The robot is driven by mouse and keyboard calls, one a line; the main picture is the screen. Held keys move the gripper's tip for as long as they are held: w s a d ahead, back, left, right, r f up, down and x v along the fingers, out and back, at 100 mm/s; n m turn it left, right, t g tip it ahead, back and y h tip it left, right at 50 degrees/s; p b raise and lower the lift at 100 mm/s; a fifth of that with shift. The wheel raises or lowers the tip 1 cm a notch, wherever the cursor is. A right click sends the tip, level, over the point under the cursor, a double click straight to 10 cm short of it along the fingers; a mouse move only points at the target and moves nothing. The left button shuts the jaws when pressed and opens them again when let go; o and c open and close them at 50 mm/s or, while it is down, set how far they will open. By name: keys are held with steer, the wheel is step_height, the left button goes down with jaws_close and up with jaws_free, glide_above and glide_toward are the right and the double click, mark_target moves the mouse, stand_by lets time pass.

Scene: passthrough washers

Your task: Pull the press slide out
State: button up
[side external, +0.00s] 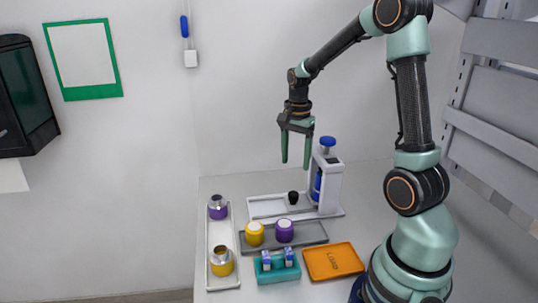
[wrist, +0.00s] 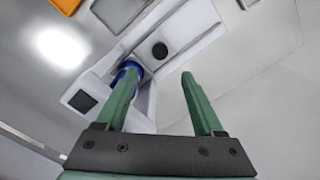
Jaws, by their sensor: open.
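The white press (side external: 329,182) with a blue cap and blue plunger stands at the back of the table. Its low white base (side external: 263,209) reaches left, and a black knob (side external: 293,197) stands up there, seemingly on the slide. The wrist view shows the knob (wrist: 159,50) just beyond my fingertips, and the blue plunger (wrist: 127,72) partly hidden behind the left finger. My gripper (side external: 296,164) is open and empty, pointing down above the knob and apart from it. It also shows in the wrist view (wrist: 159,73).
A grey tray (side external: 318,232) with a yellow and a purple jar lies in front of the press. A teal rack (side external: 278,274), an orange tray (side external: 333,261) and a white tray (side external: 224,284) with two metal-necked containers lie nearer. The table right of the press looks clear.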

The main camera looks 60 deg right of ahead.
mark_target(294, 193)
step_height(294, 193, down, 11)
steer(key=shift+f, duration=0.1)
stand_by(0.3)
jaws_close()
stand_by(1.4)
